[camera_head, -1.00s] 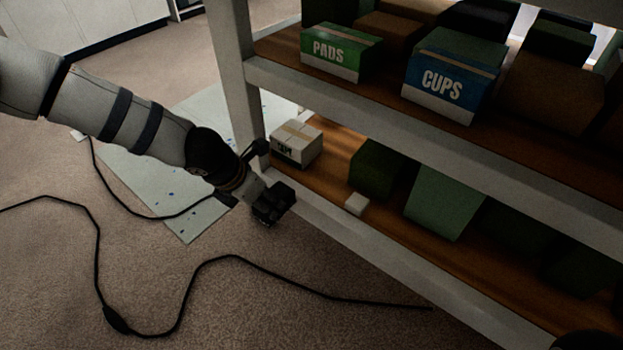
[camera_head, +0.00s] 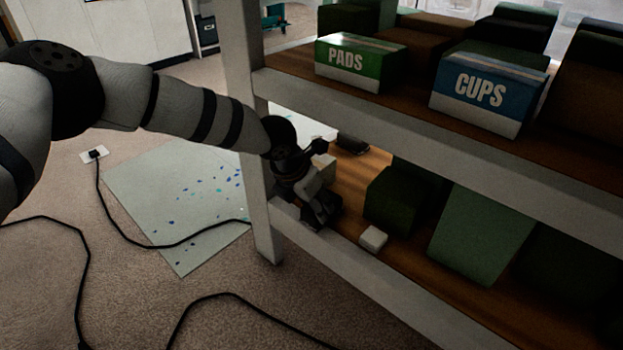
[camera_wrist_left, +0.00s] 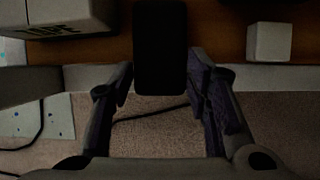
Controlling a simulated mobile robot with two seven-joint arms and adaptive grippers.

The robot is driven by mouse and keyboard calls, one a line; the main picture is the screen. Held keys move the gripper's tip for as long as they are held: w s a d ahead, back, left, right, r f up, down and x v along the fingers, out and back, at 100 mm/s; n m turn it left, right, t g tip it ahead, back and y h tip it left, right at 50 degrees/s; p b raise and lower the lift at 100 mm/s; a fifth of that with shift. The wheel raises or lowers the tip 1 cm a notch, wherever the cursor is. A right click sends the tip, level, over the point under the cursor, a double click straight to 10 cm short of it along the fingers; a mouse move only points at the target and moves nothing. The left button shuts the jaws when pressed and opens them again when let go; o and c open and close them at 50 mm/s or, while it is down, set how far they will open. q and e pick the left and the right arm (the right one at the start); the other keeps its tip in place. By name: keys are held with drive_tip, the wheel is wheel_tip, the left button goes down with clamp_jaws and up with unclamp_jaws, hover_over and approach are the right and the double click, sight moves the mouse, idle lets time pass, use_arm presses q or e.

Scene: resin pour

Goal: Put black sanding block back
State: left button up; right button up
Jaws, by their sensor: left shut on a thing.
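A black sanding block (camera_wrist_left: 160,48) is between the two fingers of my left gripper (camera_wrist_left: 160,82) in the left wrist view. The fingers are shut on it and its far end points over the lower shelf. In the head view my left gripper (camera_head: 322,210) is at the front edge of the lower wooden shelf (camera_head: 345,188), near its left post. There the block is hard to tell from the dark fingers. My right gripper is not in view.
A small white block (camera_head: 372,238) lies on the lower shelf, right of my gripper. A pale box (camera_wrist_left: 70,18) stands to the left, mostly hidden in the head view. Dark green boxes (camera_head: 393,200) stand further right. The upper shelf's front rail (camera_head: 400,125) is overhead.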

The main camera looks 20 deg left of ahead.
use_arm(q)
drive_tip(key=o, duration=1)
drive_tip(key=shift+f, duration=0.2)
drive_tip(key=shift+o, duration=0.2)
drive_tip(key=w+d+p+v, duration=0.1)
drive_tip(key=p+v, duration=0.3)
drive_tip(key=v, duration=0.2)
drive_tip(key=s+a+p, duration=0.3)
drive_tip(key=s+a, duration=0.2)
drive_tip(key=s, duration=0.7)
drive_tip(key=shift+f+p, duration=0.35)
drive_tip(key=shift+p, duration=0.05)
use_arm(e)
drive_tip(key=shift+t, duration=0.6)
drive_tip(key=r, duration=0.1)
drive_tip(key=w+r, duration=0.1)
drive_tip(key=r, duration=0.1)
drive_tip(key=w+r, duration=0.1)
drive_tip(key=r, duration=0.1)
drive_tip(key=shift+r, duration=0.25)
